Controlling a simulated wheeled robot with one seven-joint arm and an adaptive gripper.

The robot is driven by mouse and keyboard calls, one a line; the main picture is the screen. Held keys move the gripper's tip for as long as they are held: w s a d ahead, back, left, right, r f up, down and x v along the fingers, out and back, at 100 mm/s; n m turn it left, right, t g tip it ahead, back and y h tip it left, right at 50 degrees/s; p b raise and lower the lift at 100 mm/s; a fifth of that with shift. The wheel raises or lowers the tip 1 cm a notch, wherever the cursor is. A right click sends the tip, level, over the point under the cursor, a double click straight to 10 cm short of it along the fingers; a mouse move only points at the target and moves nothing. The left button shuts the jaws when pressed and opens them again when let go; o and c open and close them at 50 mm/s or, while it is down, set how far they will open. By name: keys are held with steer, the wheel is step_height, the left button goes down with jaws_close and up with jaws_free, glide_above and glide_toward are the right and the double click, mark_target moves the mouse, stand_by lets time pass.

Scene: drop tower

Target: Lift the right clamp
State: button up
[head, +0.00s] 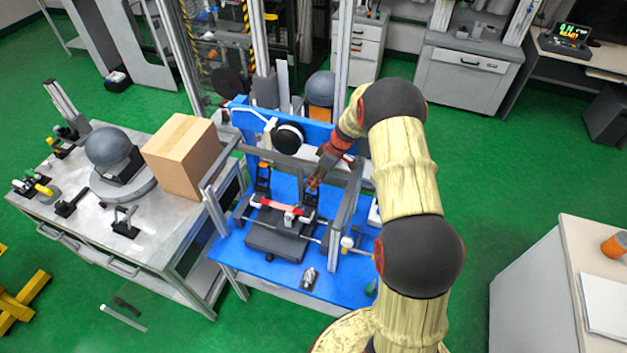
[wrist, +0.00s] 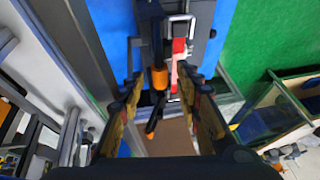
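The right clamp (head: 310,198) is dark and stands on the blue frame of the drop tower, at the right end of a red and white bar (head: 280,207). My gripper (head: 317,178) is just above it in the head view and partly covers it. In the wrist view, my gripper (wrist: 162,82) is open, with one finger on each side of a black clamp part with an orange section (wrist: 159,77). I see a gap on both sides, and contact is not clear. The left clamp (head: 262,180) stands at the bar's other end.
Metal uprights and a grey crossbar (head: 300,163) frame the clamps closely. A white cabinet table (head: 150,225) at left carries a cardboard box (head: 182,155) and a grey dome (head: 108,148). Green floor is free to the right of the tower.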

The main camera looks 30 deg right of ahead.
steer(key=shift+r, duration=0.1)
step_height(320, 180, up, 10)
stand_by(0.4)
